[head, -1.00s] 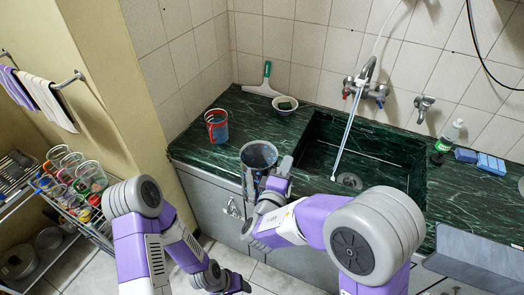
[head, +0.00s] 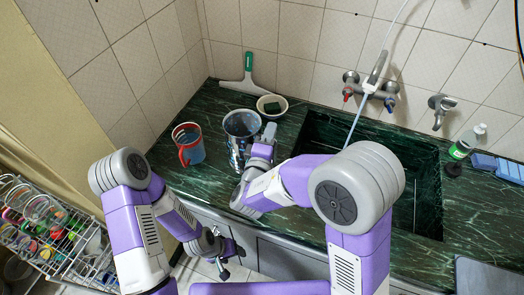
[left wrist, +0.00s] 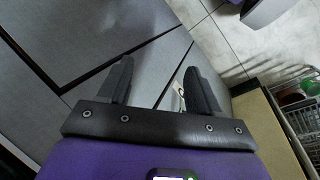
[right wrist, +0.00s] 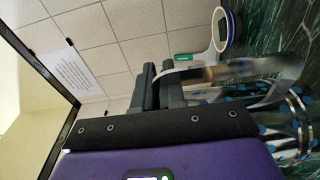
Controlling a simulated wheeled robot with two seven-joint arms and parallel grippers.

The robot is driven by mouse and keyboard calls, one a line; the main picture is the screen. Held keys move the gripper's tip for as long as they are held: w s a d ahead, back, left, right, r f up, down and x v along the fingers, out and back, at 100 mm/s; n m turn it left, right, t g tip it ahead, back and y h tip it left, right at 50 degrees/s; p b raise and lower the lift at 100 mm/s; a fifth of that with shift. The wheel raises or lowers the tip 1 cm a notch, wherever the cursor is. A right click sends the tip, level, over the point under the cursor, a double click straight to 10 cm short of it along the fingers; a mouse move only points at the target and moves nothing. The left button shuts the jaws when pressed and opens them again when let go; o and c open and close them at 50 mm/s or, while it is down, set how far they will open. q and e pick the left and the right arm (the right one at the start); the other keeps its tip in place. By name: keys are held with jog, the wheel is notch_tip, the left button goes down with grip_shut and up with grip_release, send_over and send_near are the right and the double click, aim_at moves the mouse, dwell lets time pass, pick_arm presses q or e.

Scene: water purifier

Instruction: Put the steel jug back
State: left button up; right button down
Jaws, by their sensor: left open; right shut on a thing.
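The steel jug (head: 240,124) is a shiny open-topped vessel, upright over the green marble counter (head: 225,185), left of the sink. I cannot tell whether its base touches the counter. My right gripper (head: 264,140) is at its right side, shut on its handle. In the right wrist view the jug (right wrist: 297,128) fills the right edge, and its curved handle (right wrist: 240,68) runs to the fingers (right wrist: 160,85). My left gripper (head: 226,258) is open and empty, low in front of the cabinets; its spread fingers show in the left wrist view (left wrist: 158,88).
A red-handled blue mug (head: 188,144) stands close left of the jug. The sink (head: 370,165) opens to the right. A dish rack (head: 45,225) stands lower left.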

notch_tip(320, 180, down, 6)
jog(key=b, duration=0.1)
dwell(0.4)
jog(key=shift+f+b, duration=0.2)
jog(key=shift+b, duration=0.15)
jog(key=c, duration=1.2)
grip_release()
jog(key=v, duration=1.2)
jog(key=shift+s+r, duration=0.1)
jog(key=shift+r, duration=0.1)
